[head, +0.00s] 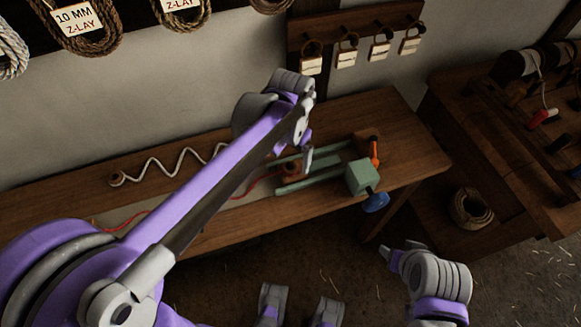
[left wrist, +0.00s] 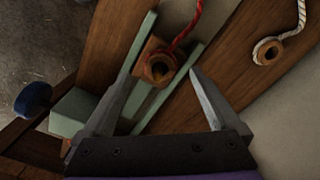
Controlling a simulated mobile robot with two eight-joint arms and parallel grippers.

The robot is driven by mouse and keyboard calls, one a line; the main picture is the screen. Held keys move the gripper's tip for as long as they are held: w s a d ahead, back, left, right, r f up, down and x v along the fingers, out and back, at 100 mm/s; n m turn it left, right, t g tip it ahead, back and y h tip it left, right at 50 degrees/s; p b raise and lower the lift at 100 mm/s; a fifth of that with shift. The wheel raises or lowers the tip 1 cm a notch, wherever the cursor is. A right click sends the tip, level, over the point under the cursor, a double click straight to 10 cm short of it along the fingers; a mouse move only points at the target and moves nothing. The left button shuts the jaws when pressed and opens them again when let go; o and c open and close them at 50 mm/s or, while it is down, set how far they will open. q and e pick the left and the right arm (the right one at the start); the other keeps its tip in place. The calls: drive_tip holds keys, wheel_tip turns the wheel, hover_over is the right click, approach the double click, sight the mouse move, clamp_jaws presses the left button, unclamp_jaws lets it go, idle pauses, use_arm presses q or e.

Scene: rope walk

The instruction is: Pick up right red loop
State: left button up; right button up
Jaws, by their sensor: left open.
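The red rope (head: 262,182) runs along the bench behind my left arm to a wooden end piece (head: 290,170) on the right, which I take as the right red loop. In the left wrist view this end piece (left wrist: 158,66) has a round hole, and the red rope (left wrist: 184,36) is tied to it. It sits between green rails (left wrist: 142,42). My left gripper (head: 307,158) is open above it. In the left wrist view its fingertips (left wrist: 162,74) lie either side of the piece, with no visible grip. My right gripper (head: 402,254) hangs in front of the bench; its jaw opening is unclear.
A green block with an orange handle (head: 375,152) and blue knob (head: 376,202) stands at the bench's right end. A white rope (head: 170,165) with a wooden end lies behind. Hanging coils (head: 85,35) line the wall. A rope coil (head: 470,207) sits lower right.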

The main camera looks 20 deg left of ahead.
use_arm(q)
wheel_tip(320, 180, down, 2)
drive_tip(key=shift+f, duration=0.25)
drive_tip(key=c, duration=1.1)
use_arm(e)
drive_tip(key=shift+f, duration=0.15)
use_arm(q)
drive_tip(key=shift+r, duration=0.1)
drive_tip(key=shift+r+p, duration=0.35)
drive_tip(key=shift+r, duration=0.2)
wheel_tip(320, 180, up, 17)
drive_tip(key=p, duration=1)
use_arm(e)
drive_tip(key=w+r, duration=0.4)
drive_tip(key=r, duration=0.9)
drive_tip(key=shift+r+t, duration=0.4)
use_arm(q)
drive_tip(key=shift+s, duration=0.1)
